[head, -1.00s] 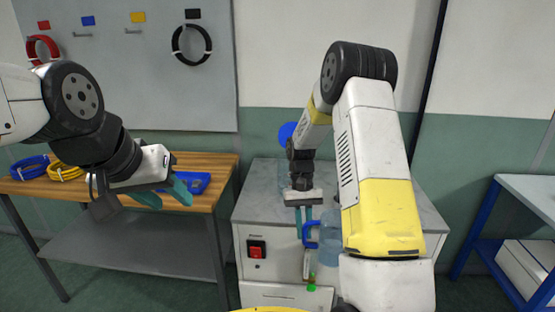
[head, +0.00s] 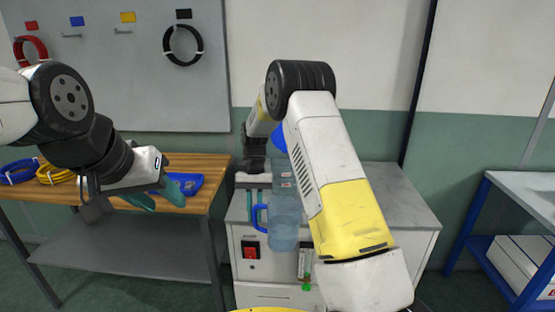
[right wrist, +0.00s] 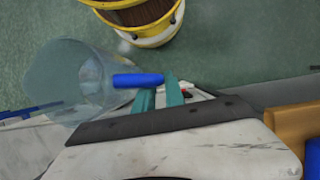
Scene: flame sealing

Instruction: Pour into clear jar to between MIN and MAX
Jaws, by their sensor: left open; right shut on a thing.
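A see-through bluish jug (head: 285,228) with a blue handle (head: 259,217) is in front of the cabinet's top edge in the head view. My right gripper (head: 258,200) is shut on that handle; in the right wrist view its teal fingers (right wrist: 160,97) grip the handle (right wrist: 138,80) beside the clear jug (right wrist: 75,85). The jug looks roughly upright in the head view; its liquid level is unclear. Behind it stands a clear jar (head: 284,178) with small red marks, unreadable at this size and partly hidden by the jug and my arm. My left gripper (head: 150,200) is open and empty at the left.
The grey cabinet (head: 385,205) has a red switch (head: 251,250) on its front. A blue round thing (head: 279,138) shows behind my right arm. A wooden bench (head: 205,165) at the left holds cable coils and a blue tray (head: 186,183). The cabinet top's right side is clear.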

